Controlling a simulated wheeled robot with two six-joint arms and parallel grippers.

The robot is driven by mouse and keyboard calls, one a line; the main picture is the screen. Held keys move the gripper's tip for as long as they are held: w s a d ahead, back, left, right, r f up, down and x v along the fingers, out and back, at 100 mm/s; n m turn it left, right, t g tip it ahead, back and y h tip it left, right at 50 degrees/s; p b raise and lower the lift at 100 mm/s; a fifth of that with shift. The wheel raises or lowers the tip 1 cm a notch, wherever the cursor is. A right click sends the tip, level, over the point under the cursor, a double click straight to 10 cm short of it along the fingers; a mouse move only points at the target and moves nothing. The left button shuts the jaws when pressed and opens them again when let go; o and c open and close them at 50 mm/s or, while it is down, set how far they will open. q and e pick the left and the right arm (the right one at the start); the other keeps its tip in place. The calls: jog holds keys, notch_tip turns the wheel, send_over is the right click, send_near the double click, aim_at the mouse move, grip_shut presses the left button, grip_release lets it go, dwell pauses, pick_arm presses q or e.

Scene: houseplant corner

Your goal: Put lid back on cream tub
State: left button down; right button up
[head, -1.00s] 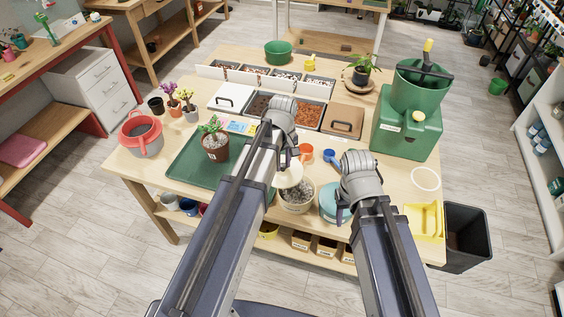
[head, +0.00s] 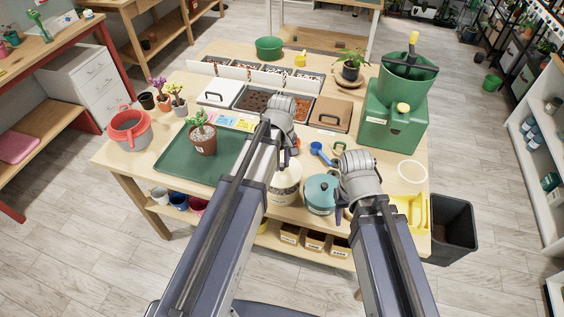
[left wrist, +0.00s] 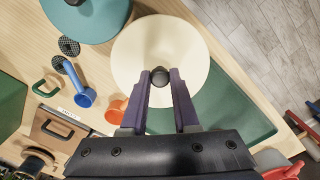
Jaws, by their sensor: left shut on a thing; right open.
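My left gripper (left wrist: 159,88) is shut on the dark knob (left wrist: 159,75) of the round cream lid (left wrist: 185,45). In the head view the lid is at the mouth of the cream tub (head: 284,194), and no pebbles show. I cannot tell whether the lid is fully seated, as my left arm hides part of it. In the left wrist view the lid covers the tub. My right gripper (head: 341,213) is open, just right of the teal tub (head: 320,198), its fingers partly hidden by its arm.
The teal tub with its own lid stands close to the right of the cream tub. The green tray (head: 175,160) with a potted plant (head: 202,138) lies left. A blue scoop (head: 318,149) and an orange cup (left wrist: 116,110) lie behind. A yellow dustpan (head: 408,209) is at the right.

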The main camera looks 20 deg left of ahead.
aim_at(282, 171)
pick_arm(q)
jog(key=shift+f+b, duration=1.65)
jog(key=shift+f, duration=0.35)
jog(key=shift+f, duration=0.15)
dwell(0.4)
jog(key=shift+c, duration=0.5)
grip_release()
dwell(0.3)
jog(key=shift+r+p, duration=3.4)
jog(key=shift+r, duration=0.15)
